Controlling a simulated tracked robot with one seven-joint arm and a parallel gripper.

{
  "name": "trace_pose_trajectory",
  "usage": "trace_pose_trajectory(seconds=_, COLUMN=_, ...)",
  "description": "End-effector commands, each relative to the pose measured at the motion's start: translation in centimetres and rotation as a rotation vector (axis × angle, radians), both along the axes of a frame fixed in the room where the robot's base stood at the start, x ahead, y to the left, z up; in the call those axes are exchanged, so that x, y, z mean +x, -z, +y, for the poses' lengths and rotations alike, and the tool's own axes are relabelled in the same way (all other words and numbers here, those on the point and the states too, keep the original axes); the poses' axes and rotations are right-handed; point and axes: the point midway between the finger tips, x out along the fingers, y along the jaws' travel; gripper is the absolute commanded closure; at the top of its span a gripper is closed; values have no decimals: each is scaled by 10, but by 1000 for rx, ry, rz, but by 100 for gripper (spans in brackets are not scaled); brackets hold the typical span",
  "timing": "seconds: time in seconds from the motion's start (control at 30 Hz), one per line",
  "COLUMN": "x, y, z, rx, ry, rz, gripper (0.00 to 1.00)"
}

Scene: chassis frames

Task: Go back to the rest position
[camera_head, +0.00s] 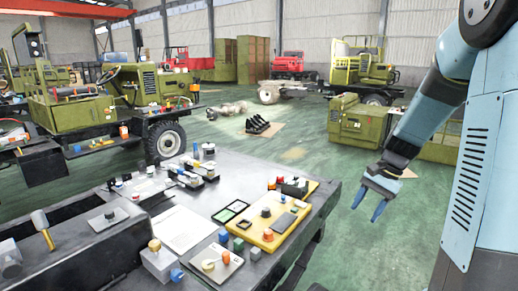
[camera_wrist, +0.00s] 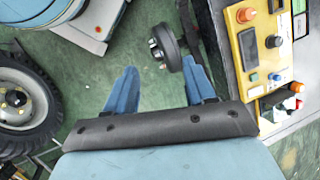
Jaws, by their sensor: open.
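My gripper (camera_head: 368,204) hangs to the right of the workbench in the head view, pointing down over the green floor. Its two blue fingers are spread apart with nothing between them. In the wrist view my gripper (camera_wrist: 158,88) is also open and empty, with the floor and a dark wheel beyond the fingers. My light blue arm (camera_head: 430,105) reaches down from the upper right of the head view.
The grey workbench (camera_head: 255,178) holds a yellow panel (camera_head: 268,224), a white sheet (camera_head: 183,229) and several small parts. The panel (camera_wrist: 260,50) shows right in the wrist view. A green vehicle (camera_head: 105,100) stands left. Open floor (camera_head: 345,240) lies beside the bench.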

Motion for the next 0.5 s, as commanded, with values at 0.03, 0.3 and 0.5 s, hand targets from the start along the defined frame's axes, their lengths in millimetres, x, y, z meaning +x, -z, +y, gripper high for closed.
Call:
trace_pose_trajectory(seconds=0.03, x=-7, y=-12, z=6, rx=-23, ry=-32, rz=-32, gripper=46)
trace_pose_trajectory(seconds=0.3, x=-44, y=-59, z=30, rx=-140, ry=-202, rz=-178, gripper=46)
trace_pose_trajectory(seconds=0.5, x=-75, y=-88, z=44, rx=-224, ry=-322, rz=-287, gripper=46)
